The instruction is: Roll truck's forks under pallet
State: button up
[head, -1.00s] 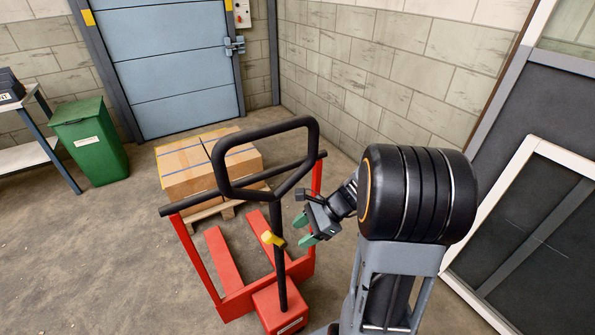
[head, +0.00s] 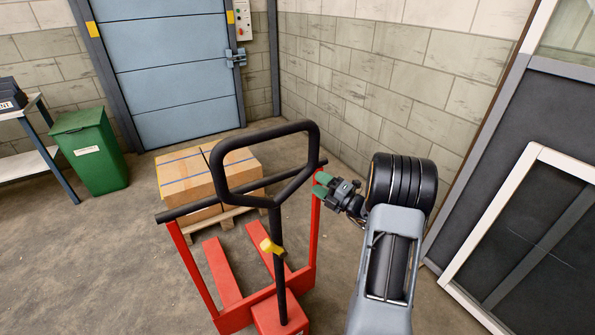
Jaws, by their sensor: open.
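The red pallet truck (head: 275,315) stands in front of me, with a black loop handle (head: 219,173) and a yellow lever (head: 272,246) on its stem. Its two red forks (head: 222,272) point away toward the wooden pallet (head: 228,217). The pallet carries strapped cardboard boxes (head: 188,180). The fork tips appear near the pallet's front edge; whether they are under it I cannot tell. My gripper (head: 321,184) is open, with green fingertips at the right end of the truck's black crossbar (head: 190,207), close to the red upright. Whether it touches the bar is unclear.
A green bin (head: 90,155) and a bench (head: 42,160) stand at left. A closed blue door (head: 165,70) is behind the pallet. A white-framed panel (head: 535,240) leans at right. Floor left of the truck is clear.

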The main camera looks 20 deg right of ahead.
aim_at(298, 170)
jog(key=x, duration=0.9)
jog(key=shift+s, duration=0.1)
grip_shut()
dwell(0.4)
